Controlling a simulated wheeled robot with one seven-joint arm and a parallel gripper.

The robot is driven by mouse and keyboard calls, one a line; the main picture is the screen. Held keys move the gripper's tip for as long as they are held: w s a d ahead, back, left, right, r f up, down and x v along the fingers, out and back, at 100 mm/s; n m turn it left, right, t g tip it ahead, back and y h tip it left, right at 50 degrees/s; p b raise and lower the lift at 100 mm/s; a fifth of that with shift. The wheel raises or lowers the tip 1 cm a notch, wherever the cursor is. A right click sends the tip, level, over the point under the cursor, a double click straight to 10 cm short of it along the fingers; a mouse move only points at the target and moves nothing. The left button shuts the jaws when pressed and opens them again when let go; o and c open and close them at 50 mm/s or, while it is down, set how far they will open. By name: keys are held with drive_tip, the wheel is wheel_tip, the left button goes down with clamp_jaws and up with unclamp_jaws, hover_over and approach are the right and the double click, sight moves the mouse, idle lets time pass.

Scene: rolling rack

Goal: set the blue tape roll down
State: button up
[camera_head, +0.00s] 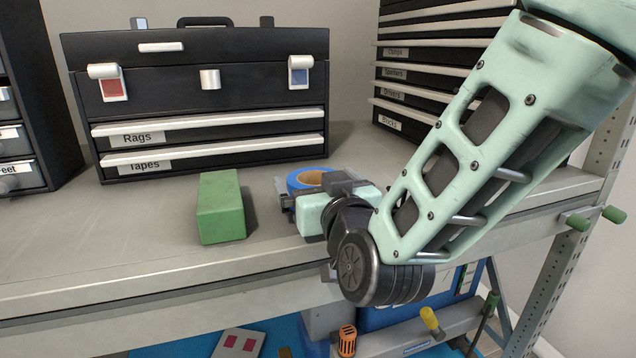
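The blue tape roll (295,180) has a tan inner core and lies flat, its hole facing up, just behind my gripper. My gripper (312,189) is low over the grey shelf top, with dark finger parts at the left and right of the roll's near side. The gripper's body hides the near part of the roll. I cannot tell whether the fingers press on the roll, or whether its underside touches the shelf.
A green block (220,206) stands close to the left of my gripper. A black toolbox (200,100) stands behind, and a black drawer cabinet (400,75) at the back right. Grey shelf top (110,225) is clear at the left. The shelf's front edge (150,285) runs below.

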drive_tip(key=shift+s+r, duration=0.1)
drive_tip(key=shift+r, duration=0.05)
drive_tip(key=b+v, duration=0.1)
drive_tip(key=v, duration=0.2)
drive_tip(key=b+v, duration=0.2)
drive_tip(key=v, duration=0.1)
drive_tip(key=b+v, duration=0.2)
drive_tip(key=v, duration=0.1)
drive_tip(key=shift+s+f, duration=0.1)
drive_tip(key=shift+f, duration=0.2)
drive_tip(key=b+v, duration=0.1)
drive_tip(key=b, duration=0.1)
drive_tip(key=b+v, duration=0.1)
drive_tip(key=shift+s+d+r+b, duration=0.15)
drive_tip(key=shift+s+r+b, duration=0.15)
drive_tip(key=shift+b, duration=0.1)
